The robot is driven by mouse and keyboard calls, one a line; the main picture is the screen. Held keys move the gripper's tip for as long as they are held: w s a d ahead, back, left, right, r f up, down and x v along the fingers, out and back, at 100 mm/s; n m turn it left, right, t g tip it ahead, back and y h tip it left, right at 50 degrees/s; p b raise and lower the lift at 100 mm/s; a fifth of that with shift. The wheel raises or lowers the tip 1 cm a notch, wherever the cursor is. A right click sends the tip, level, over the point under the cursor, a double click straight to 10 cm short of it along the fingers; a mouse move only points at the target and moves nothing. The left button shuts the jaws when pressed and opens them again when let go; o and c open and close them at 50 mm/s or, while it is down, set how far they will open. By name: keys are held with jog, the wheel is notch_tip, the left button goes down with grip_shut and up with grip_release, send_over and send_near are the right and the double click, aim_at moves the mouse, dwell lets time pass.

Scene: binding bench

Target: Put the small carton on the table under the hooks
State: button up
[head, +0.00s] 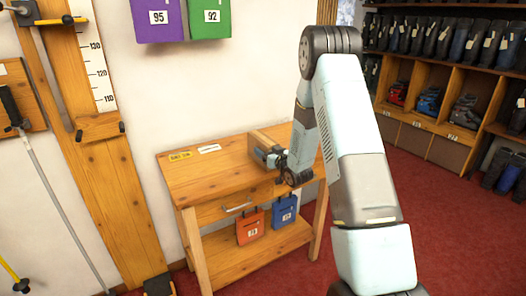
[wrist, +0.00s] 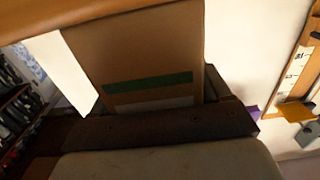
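The small carton (head: 262,139) is brown and stands at the back right of the wooden table's top in the head view, partly behind my gripper. In the wrist view the carton (wrist: 145,50) fills the middle, with a green stripe and a white label near my gripper. My gripper (head: 279,161) reaches over the table from the right and meets the carton. Its dark fingers lie along the carton's sides with no clear gap, so it looks shut on it; the fingertips are hidden. The table (head: 198,172) stands against the wall. I cannot tell whether the carton's underside touches the tabletop.
Boot shelves (head: 430,123) stand at right. The tabletop's left front is clear.

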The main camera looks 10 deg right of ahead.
jog(key=c, duration=1)
jog(key=shift+r, duration=0.1)
